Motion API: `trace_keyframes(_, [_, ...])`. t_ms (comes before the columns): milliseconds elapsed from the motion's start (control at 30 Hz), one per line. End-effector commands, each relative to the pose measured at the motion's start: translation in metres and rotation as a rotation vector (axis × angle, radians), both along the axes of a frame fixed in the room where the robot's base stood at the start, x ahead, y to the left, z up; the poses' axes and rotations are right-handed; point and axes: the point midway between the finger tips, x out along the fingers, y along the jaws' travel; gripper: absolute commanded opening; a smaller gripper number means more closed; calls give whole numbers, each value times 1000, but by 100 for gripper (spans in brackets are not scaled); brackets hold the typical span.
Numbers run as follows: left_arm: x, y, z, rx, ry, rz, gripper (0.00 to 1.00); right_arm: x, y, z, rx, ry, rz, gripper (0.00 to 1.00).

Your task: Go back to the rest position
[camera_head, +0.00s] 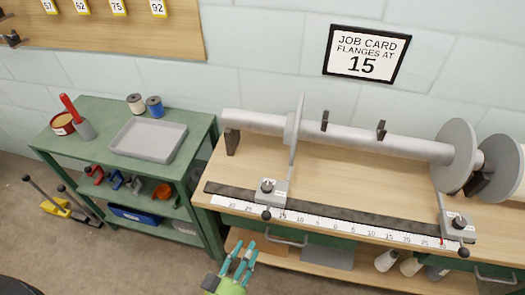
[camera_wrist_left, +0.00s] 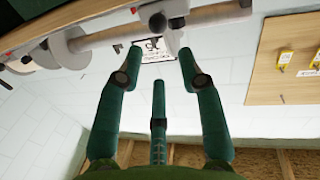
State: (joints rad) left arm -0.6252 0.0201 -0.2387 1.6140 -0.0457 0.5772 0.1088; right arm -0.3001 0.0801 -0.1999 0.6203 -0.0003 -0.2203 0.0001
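My left gripper (camera_head: 242,262) is low in the head view, in front of the wooden bench (camera_head: 375,175) and its drawer. Its teal fingers are spread, with nothing between them. In the left wrist view the gripper (camera_wrist_left: 160,65) also shows open and empty, with its fingers apart. The grey beam (camera_head: 345,138) lies along the bench, with a left flange (camera_head: 296,130) and a right flange (camera_head: 456,155) on it. The gripper is apart from all of these. My right gripper is not in view.
A numbered scale (camera_head: 335,222) runs along the bench's front edge, with a left slider (camera_head: 275,192) and a right slider (camera_head: 456,226). A job card (camera_head: 366,54) on the wall reads 15. A green shelf cart (camera_head: 100,110) with a grey tray (camera_head: 149,139) stands left. Floor is free before the cart.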

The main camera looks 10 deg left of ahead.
Motion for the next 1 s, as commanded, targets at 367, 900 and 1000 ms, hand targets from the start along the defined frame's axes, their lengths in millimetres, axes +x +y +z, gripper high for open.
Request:
trace_keyframes(367, [-12, 5, -80, 84, 217, -25, 38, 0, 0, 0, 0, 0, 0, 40])
trace_keyframes(900, [-215, 109, -340, 460, 1287, -111, 38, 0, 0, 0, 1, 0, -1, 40])
trace_keyframes(1000, [-238, 120, -347, 484, 1374, -115, 38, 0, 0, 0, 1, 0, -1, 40])
